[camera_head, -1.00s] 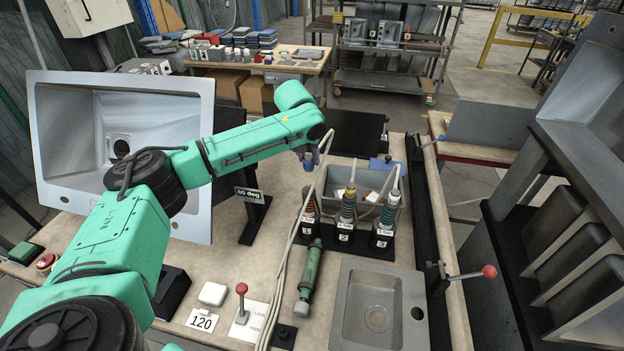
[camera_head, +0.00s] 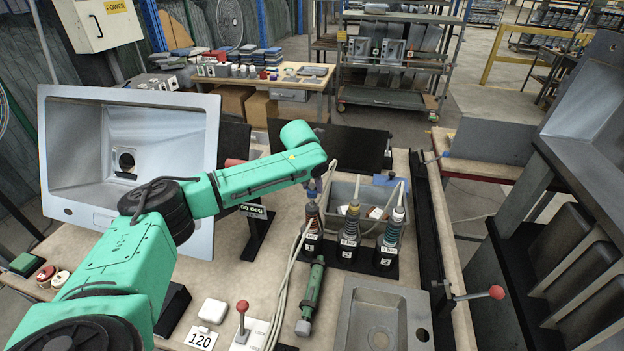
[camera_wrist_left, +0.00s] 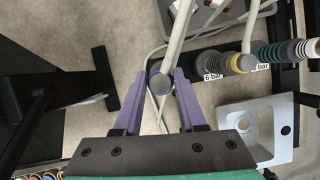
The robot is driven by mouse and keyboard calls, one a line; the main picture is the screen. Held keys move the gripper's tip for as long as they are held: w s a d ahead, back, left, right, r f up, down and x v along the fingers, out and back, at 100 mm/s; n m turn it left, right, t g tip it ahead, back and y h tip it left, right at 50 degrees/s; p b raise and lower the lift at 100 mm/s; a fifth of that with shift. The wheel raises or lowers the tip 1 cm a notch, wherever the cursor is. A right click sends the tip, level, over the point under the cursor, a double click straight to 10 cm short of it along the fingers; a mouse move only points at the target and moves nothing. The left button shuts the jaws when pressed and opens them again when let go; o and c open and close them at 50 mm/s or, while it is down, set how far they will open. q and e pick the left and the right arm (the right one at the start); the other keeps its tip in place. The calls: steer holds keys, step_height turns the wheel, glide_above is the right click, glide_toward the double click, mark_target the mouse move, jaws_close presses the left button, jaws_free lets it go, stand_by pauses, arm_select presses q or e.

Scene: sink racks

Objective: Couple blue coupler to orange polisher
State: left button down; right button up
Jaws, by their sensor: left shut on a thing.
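My left gripper (camera_wrist_left: 160,78) has purple fingers, shut around a blue-grey coupler (camera_wrist_left: 160,87) seen end-on in the left wrist view. A pale hose runs up from beside it. In the head view this gripper (camera_head: 315,184) is just above or in front of the first black hose stand; I cannot tell if they touch. A green tool (camera_head: 312,288) lies on the bench in front of the stands; no orange shows on it. A red-orange thing (camera_head: 234,162) is partly hidden behind my left forearm. My right gripper is not in view.
Black stands hold banded couplers, including a yellow one (camera_head: 351,215) and a teal one (camera_head: 393,225). A grey bin (camera_head: 342,190) is behind them, a small sink (camera_head: 350,315) in front. A large sink (camera_head: 60,130) stands left. Loose hoses (camera_head: 283,290) cross the bench.

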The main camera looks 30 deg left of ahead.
arm_select(q)
steer(key=shift+f, duration=0.3)
stand_by(0.4)
steer(key=shift+r+p, duration=0.1)
steer(key=shift+p, duration=0.25)
steer(key=shift+s, duration=0.1)
steer(key=shift+p, duration=0.35)
steer(key=shift+p, duration=0.45)
